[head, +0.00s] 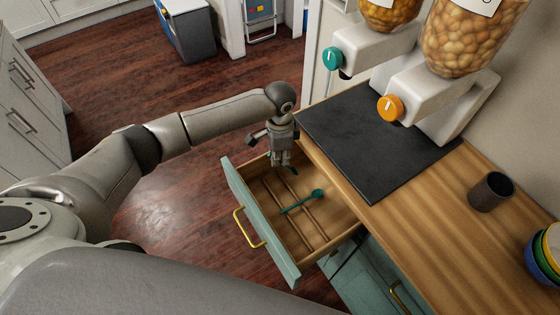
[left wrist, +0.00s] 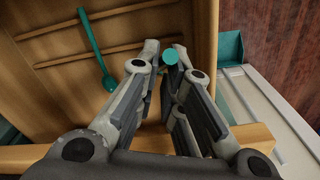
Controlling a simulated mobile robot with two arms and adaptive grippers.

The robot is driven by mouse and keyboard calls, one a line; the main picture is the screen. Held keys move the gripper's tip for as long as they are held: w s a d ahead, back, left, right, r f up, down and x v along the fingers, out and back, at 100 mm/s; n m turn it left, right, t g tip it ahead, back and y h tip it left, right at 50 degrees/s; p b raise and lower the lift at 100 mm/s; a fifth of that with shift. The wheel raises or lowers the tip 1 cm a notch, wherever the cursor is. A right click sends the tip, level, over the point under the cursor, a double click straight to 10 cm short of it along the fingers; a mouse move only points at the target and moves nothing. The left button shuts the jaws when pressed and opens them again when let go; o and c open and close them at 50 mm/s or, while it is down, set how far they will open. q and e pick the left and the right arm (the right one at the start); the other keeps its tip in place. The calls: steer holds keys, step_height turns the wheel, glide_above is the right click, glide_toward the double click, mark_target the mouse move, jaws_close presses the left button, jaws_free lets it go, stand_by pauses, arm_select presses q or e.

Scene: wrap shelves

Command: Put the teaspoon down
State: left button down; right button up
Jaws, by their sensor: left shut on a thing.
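My left gripper (head: 281,160) hangs, pointing down, over the far end of the open drawer (head: 262,222). It is shut on a small teal teaspoon (head: 293,170), mostly hidden by the fingers. In the left wrist view the round teal end of the teaspoon (left wrist: 170,57) shows between the fingertips (left wrist: 164,62). I cannot tell whether the teaspoon touches the drawer floor. A larger teal spoon (head: 301,202) lies across the thin wooden dividers in the drawer; it also shows in the left wrist view (left wrist: 96,54). My right gripper is not in view.
The wooden counter (head: 419,220) adjoins the drawer, with a dark mat (head: 378,140), a dark cup (head: 491,192) and stacked bowls (head: 541,257). Dispensers (head: 440,85) stand at the back. The drawer's teal front (head: 255,215) has a gold handle (head: 248,229).

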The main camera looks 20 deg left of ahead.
arm_select(q)
steer(key=shift+f, duration=1.45)
steer(key=shift+f, duration=0.2)
steer(key=c, duration=1.6)
jaws_free()
steer(key=shift+o, duration=0.2)
steer(key=shift+r, duration=0.1)
